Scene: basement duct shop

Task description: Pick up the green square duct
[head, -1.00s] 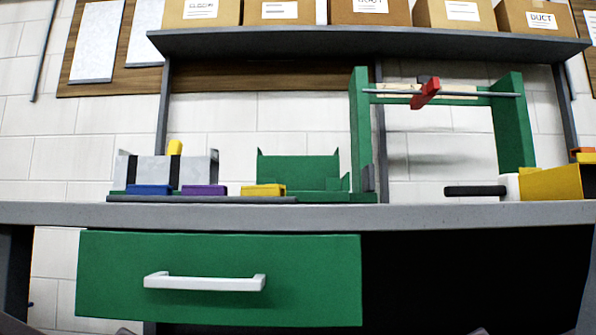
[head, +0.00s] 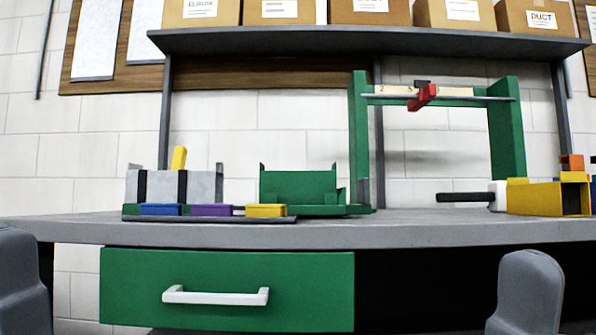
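I see no piece that I can clearly make out as a green square duct. A low green holder (head: 298,187) with raised sides stands on the bench, left of the middle; I cannot tell whether it is or holds the duct. A tall green frame (head: 506,128) with a ruled crossbar and a red slider (head: 421,97) stands right of it. The green drawer (head: 130,290) under the bench is shut and has a white handle (head: 216,296). Neither gripper is in view; only grey parts of my arms show at the lower left and lower right.
The grey bench (head: 400,234) has a clear front strip. A grey block with black bands (head: 200,187) stands left, behind blue (head: 160,209), purple (head: 211,210) and yellow (head: 266,210) pieces. A yellow open-ended box (head: 535,198) and black-handled tool (head: 465,197) lie right. Labelled cartons (head: 448,14) line the shelf.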

